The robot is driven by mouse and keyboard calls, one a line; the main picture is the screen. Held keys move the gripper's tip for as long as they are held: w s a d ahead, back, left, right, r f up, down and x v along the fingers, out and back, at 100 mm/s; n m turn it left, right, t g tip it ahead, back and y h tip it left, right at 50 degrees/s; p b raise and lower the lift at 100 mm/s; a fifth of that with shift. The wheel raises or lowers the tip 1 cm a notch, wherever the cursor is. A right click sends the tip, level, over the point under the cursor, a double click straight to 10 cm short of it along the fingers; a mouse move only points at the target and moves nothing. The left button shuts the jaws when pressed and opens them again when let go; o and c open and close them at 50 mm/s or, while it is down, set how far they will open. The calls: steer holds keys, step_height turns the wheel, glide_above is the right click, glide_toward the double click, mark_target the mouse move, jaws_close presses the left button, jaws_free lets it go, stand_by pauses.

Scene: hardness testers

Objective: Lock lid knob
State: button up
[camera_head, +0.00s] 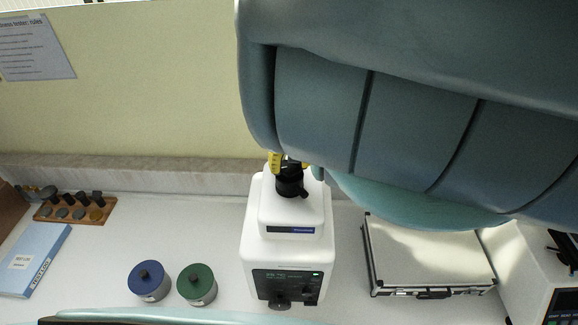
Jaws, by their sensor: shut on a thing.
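A white hardness tester (262,214) stands upright at the middle of the counter. A black knob (291,185) with a small side tab sits on its top. My gripper (282,164) shows only in part, as yellow and dark pieces at the back of the knob, and is shut on it. My large teal arm covers the upper right and hides most of the gripper. I cannot tell the knob's exact turn angle or how the fingers lie on it.
A blue round container (149,286) and a green one (197,290) stand left of the tester. A wooden rack (112,211) and a blue book (36,262) are further left. A silver case (432,268) and another white machine (525,280) are right.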

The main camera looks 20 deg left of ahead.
steer(key=shift+m+b, duration=0.65)
steer(key=shift+m, duration=1.05)
steer(key=o, duration=1.2)
